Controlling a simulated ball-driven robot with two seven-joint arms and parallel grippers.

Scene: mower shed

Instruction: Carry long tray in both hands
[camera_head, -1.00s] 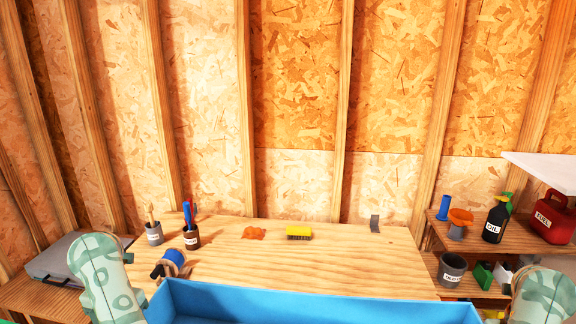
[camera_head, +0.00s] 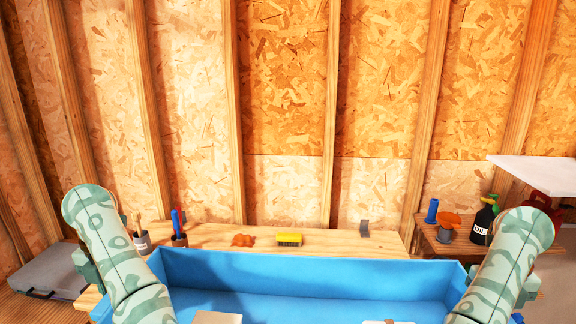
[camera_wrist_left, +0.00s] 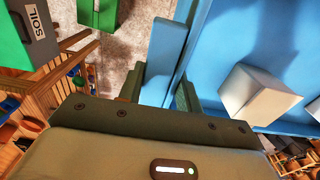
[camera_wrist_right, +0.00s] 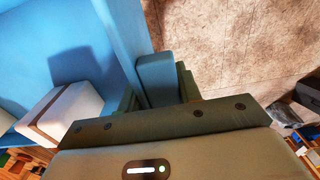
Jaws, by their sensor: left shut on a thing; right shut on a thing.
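The long blue tray (camera_head: 310,274) spans the bottom of the head view, in front of the workbench. My left gripper (camera_wrist_left: 160,92) is shut on a blue handle (camera_wrist_left: 163,55) at one end of the tray. My right gripper (camera_wrist_right: 156,88) is shut on the blue handle (camera_wrist_right: 156,75) at the other end. A pale box (camera_wrist_left: 258,95) lies inside near the left end, its top also showing in the head view (camera_head: 217,318). A white and brown box (camera_wrist_right: 62,113) lies near the right end. In the head view my forearms hide both grippers.
The wooden workbench (camera_head: 345,243) behind the tray holds a yellow brush (camera_head: 289,239), an orange lump (camera_head: 243,240) and cups of tools (camera_head: 179,240). A grey case (camera_head: 45,278) lies at left.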

